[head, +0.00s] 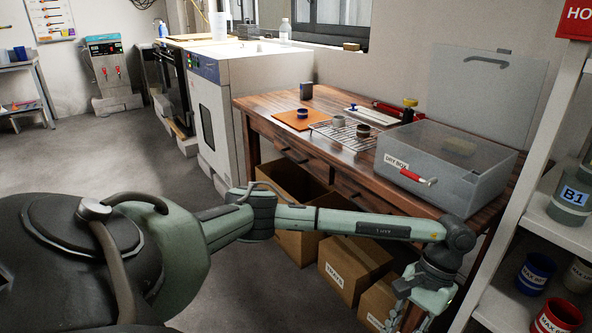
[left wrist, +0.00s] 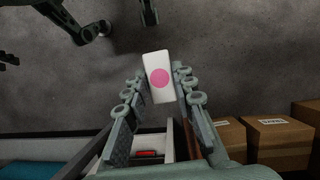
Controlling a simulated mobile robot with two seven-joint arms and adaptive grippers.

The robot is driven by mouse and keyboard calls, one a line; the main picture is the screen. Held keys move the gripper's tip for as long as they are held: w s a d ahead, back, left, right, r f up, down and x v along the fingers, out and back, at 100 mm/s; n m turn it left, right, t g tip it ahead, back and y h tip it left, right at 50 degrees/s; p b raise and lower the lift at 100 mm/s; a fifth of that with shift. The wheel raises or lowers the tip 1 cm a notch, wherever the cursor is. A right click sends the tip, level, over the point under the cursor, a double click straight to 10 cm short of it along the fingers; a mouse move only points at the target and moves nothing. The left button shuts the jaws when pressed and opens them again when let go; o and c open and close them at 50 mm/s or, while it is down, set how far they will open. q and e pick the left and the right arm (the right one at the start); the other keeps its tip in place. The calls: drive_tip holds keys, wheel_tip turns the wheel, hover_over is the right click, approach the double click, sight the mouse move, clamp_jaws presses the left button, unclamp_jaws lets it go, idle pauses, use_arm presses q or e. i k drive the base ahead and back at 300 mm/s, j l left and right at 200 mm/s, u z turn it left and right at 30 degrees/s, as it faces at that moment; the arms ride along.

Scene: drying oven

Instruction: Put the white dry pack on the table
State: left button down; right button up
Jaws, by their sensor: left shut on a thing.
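The white dry pack (left wrist: 150,60) is a small white block with a pink round spot, seen in the left wrist view. It is between the fingers of my left gripper (left wrist: 158,84), which is shut on it. In the head view my left gripper (head: 412,308) hangs low at the bottom right, in front of the table and below its top; the pack cannot be made out there. The wooden table (head: 262,107) stands against the wall.
A clear dry box (head: 480,185) with raised lid stands at the table's right end. An orange mat (head: 290,118), wire rack (head: 340,140) and small cups occupy the middle. Cardboard boxes (head: 345,275) stand below; a shelf (head: 560,235) with cups is at right.

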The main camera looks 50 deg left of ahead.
sight(284, 102)
drive_tip(key=i+j, duration=0.1)
drive_tip(key=j, duration=0.65)
drive_tip(key=i+j, duration=0.1)
drive_tip(key=j, duration=0.6)
drive_tip(key=i+j, duration=0.1)
drive_tip(key=j, duration=0.65)
drive_tip(key=i+j, duration=0.1)
drive_tip(key=j, duration=0.65)
